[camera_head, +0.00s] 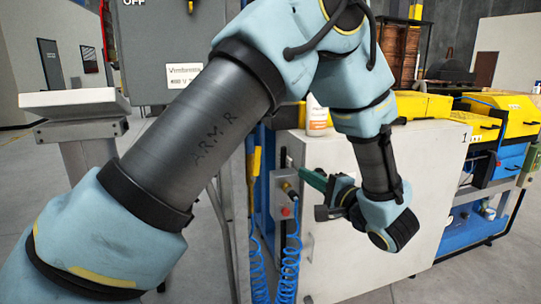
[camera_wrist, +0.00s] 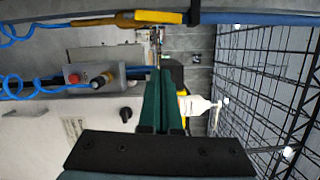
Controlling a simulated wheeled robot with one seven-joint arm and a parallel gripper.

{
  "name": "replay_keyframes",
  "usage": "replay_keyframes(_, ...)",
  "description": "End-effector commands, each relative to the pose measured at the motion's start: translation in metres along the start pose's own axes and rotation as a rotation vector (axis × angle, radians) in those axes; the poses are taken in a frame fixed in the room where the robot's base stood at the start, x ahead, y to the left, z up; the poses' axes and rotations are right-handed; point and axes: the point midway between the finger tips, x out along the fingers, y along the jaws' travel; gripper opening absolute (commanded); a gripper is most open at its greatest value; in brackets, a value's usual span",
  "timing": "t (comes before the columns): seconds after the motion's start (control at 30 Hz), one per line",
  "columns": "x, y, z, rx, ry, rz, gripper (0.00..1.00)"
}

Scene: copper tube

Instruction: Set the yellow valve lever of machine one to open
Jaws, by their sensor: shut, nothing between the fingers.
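My gripper (camera_head: 304,174) has green fingers and is shut and empty. In the head view it is in front of the white machine cabinet (camera_head: 345,235), which bears a "1" at its top right corner. A grey control box (camera_head: 285,205) with a red button and a small brass-coloured fitting (camera_head: 285,187) is just left of the fingertips. In the wrist view the fingers (camera_wrist: 160,75) point up past the box (camera_wrist: 75,68) and its fitting (camera_wrist: 97,83), apart from them. I cannot make out a yellow valve lever for certain; the fingers may hide it.
A yellow hand tool (camera_head: 255,163) hangs left of the box, above blue coiled hoses (camera_head: 290,262). A white bottle (camera_head: 317,115) stands on the cabinet. Yellow covers (camera_head: 425,105) are behind. A grey cabinet (camera_head: 170,50) is at the left back. My arm hides much of the middle.

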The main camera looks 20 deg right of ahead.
Motion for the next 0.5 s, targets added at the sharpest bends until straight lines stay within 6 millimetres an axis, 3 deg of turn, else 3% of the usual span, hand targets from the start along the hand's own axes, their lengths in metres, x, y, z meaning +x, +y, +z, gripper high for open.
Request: replay_keyframes(0.5, 0.097, -0.003, 0.002, -0.003, -0.004, 0.001, 0.00)
